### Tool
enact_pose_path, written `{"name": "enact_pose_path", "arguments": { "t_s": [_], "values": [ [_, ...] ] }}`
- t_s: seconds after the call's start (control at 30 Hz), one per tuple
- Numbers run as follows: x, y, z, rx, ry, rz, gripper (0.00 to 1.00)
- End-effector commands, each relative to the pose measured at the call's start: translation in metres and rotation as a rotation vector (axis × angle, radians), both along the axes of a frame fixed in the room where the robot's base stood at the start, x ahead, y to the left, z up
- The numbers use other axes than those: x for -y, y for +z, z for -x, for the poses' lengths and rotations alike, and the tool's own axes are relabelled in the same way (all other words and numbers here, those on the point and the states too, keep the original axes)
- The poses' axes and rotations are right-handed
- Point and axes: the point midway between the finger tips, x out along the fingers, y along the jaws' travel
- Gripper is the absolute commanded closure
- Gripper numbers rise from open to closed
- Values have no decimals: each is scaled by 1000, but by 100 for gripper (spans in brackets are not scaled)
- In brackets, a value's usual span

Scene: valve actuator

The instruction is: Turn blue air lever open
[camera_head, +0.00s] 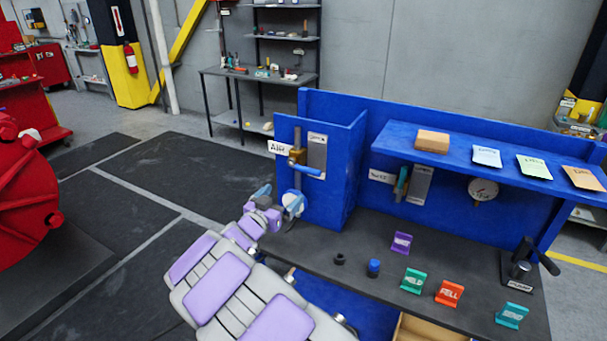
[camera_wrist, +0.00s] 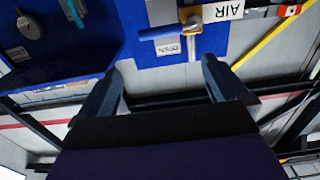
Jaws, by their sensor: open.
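The blue air lever (camera_head: 306,169) sticks out to the right, near horizontal, from a brass valve (camera_head: 296,156) on the blue side panel, beside the AIR label (camera_head: 277,148). In the wrist view the lever (camera_wrist: 160,32) lies beyond my fingertips, near an OPEN plate (camera_wrist: 168,48); the AIR label (camera_wrist: 222,11) looks turned over there. My gripper (camera_head: 278,198) is below and a little left of the lever in the head view. In the wrist view my gripper (camera_wrist: 163,72) has its two fingers wide apart with nothing between them. It is apart from the lever.
A second valve with a teal lever (camera_head: 402,182) is on the back panel under a blue shelf (camera_head: 460,158).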

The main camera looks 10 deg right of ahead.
Motion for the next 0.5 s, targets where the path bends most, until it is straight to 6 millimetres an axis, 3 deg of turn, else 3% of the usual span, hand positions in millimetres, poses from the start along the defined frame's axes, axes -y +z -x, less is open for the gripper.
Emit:
{"name": "enact_pose_path", "arguments": {
  "t_s": [0.5],
  "values": [
    [52,-2,-72,1,0,-2,0]
  ]
}}
